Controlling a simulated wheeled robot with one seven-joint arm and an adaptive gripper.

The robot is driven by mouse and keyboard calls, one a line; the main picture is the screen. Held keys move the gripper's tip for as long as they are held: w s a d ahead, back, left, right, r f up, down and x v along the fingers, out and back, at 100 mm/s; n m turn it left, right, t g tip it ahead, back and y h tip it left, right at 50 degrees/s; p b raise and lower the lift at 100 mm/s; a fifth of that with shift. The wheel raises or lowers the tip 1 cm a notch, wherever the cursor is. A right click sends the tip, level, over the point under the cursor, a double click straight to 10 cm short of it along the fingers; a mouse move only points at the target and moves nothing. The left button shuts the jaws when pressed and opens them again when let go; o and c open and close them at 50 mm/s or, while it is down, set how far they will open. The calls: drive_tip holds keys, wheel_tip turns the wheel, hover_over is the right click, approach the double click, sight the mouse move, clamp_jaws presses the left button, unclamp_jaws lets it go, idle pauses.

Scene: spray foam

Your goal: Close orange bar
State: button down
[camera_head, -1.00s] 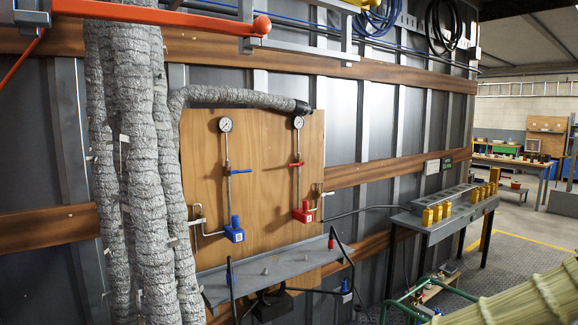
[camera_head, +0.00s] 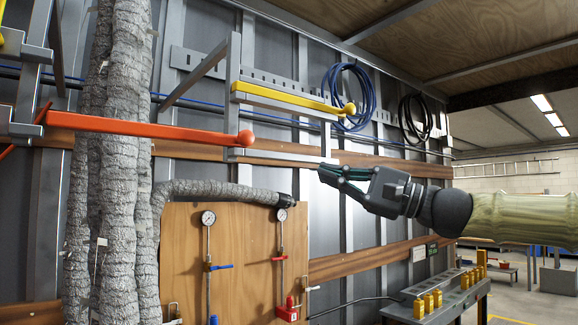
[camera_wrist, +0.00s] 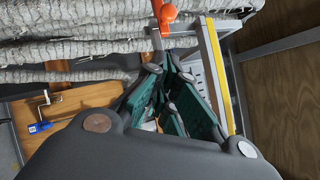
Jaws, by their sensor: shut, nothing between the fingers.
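The orange bar (camera_head: 150,129) runs across the left half of the head view, with a round orange knob (camera_head: 246,138) at its right end. It passes in front of the grey wrapped pipes. My gripper (camera_head: 322,172) is shut and empty, to the right of the knob and slightly lower, with a gap between them in the picture. In the wrist view, the orange bar's end (camera_wrist: 166,14) shows at the top, beyond the green-padded fingers (camera_wrist: 170,100).
A yellow bar (camera_head: 290,98) with a yellow knob sits on a grey frame (camera_head: 232,75) behind and above. Grey wrapped pipes (camera_head: 110,200) stand at left. A wooden panel (camera_head: 240,250) with gauges is below. A blue hose coil (camera_head: 347,95) hangs behind.

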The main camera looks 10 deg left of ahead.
drive_tip(key=s+p+x, duration=0.2)
drive_tip(key=p+x, duration=0.4)
drive_tip(key=x, duration=0.6)
drive_tip(key=shift+s+a+r, duration=0.2)
drive_tip(key=shift+a+r, duration=0.1)
drive_tip(key=shift+r, duration=0.05)
drive_tip(key=shift+s, duration=0.1)
drive_tip(key=b, duration=0.1)
drive_tip(key=s+a+b, duration=0.1)
drive_tip(key=b, duration=0.1)
drive_tip(key=shift+f, duration=0.25)
drive_tip(key=shift+s+a+r+b, duration=0.15)
drive_tip(key=shift+s+r+b, duration=0.15)
drive_tip(key=shift+b, duration=0.1)
